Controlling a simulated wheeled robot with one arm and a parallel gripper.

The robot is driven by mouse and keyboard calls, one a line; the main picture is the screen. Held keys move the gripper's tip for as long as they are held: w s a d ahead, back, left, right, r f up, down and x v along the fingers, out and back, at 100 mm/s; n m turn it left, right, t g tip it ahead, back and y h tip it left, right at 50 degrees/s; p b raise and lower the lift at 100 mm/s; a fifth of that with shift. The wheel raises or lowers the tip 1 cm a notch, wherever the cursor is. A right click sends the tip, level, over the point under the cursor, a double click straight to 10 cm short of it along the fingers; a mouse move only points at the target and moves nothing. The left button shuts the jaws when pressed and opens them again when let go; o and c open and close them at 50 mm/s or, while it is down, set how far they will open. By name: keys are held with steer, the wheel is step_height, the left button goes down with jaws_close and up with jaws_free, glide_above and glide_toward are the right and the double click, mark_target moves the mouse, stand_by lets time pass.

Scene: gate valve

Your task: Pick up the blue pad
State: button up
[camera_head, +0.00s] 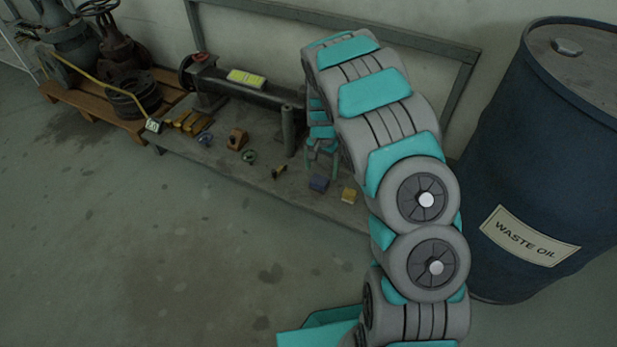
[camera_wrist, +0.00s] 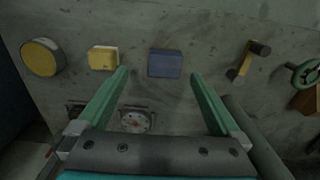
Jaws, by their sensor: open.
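The blue pad (camera_head: 318,183) is a small dark-blue block lying on the grey bench top (camera_head: 225,165), near its front edge. It also shows in the wrist view (camera_wrist: 165,63), ahead of and between the fingertips. My gripper (camera_wrist: 160,74) has its two green fingers spread, with nothing between them. In the head view my gripper (camera_head: 322,148) is above the bench, behind the pad in the picture and partly hidden by my arm. The pad appears apart from both fingers.
A yellow block (camera_head: 349,194) lies right of the pad. A black-and-brass fitting (camera_head: 279,171) lies to its left. A grey post (camera_head: 288,130) stands close to my gripper. A waste oil drum (camera_head: 555,150) stands right of my arm.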

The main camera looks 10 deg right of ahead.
mark_target(320, 180)
steer(key=shift+w+a+f, duration=0.15)
steer(key=shift+w+f, duration=0.05)
steer(key=shift+f, duration=0.2)
step_height(320, 180, down, 2)
steer(key=shift+f, duration=0.15)
steer(key=shift+w+f+b, duration=0.2)
steer(key=shift+w+f, duration=0.05)
steer(key=shift+f, duration=1.05)
steer(key=shift+w+f+b, duration=0.15)
steer(key=shift+w+f, duration=0.1)
steer(key=shift+f, duration=1)
steer(key=shift+c, duration=0.2)
steer(key=c, duration=1.3)
steer(key=shift+r, duration=0.15)
